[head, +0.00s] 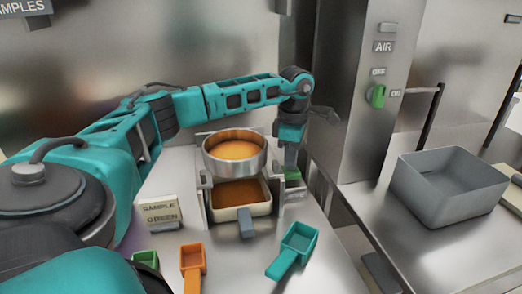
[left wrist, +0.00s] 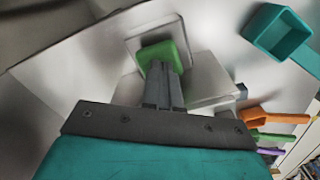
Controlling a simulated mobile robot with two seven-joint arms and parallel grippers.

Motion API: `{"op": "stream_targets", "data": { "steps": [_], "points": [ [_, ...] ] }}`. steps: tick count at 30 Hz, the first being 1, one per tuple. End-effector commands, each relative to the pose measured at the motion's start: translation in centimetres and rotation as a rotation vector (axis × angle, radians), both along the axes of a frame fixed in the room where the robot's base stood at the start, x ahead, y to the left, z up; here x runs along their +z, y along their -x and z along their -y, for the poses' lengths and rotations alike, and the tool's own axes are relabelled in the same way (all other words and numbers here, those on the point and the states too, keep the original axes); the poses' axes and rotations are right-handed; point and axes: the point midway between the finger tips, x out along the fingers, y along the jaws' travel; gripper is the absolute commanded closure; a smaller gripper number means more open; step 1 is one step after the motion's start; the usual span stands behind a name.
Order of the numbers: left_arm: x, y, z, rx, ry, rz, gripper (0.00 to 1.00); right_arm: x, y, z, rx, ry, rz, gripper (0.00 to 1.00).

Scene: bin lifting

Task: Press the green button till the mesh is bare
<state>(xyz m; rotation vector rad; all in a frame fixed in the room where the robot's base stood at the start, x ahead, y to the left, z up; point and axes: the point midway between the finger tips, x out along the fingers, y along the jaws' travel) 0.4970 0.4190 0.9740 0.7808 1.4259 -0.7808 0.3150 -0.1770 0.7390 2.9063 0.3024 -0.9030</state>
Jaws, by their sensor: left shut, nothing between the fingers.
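The green button (head: 292,174) sits on a small metal block right of the sieve stand. It also shows in the left wrist view (left wrist: 160,54). My left gripper (head: 291,163) points down with its fingers shut and empty, its tips at the button's top; I cannot tell how far the button is pressed. The round metal sieve (head: 222,165) stands raised on the stand, and orange-brown material (head: 235,150) covers its mesh. A pan (head: 262,208) below it holds similar material. My right gripper is not in view.
A teal scoop (head: 295,246), an orange scoop (head: 192,258) and a green scoop (head: 146,259) lie in front. A sign (head: 161,212) reads "SAMPLE GREEN". A grey bin (head: 448,186) stands on the right counter beside a panel (head: 382,75) labelled "AIR".

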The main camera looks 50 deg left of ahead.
Motion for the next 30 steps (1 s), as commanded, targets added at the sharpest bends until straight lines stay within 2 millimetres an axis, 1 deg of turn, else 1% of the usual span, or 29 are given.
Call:
{"op": "stream_targets", "data": {
  "steps": [8,12,19,30],
  "points": [
    [-1.4,0.0,0.0,0.000,0.000,-0.001,1.00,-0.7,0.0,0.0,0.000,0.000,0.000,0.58],
    [-1.0,0.0,0.0,0.000,0.000,0.000,1.00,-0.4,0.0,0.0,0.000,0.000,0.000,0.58],
    [0.2,0.0,0.0,0.000,0.001,-0.001,1.00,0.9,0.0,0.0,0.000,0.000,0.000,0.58],
    [0.1,0.0,0.0,0.000,0.000,0.000,1.00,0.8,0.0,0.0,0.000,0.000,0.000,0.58]
  ]
}}
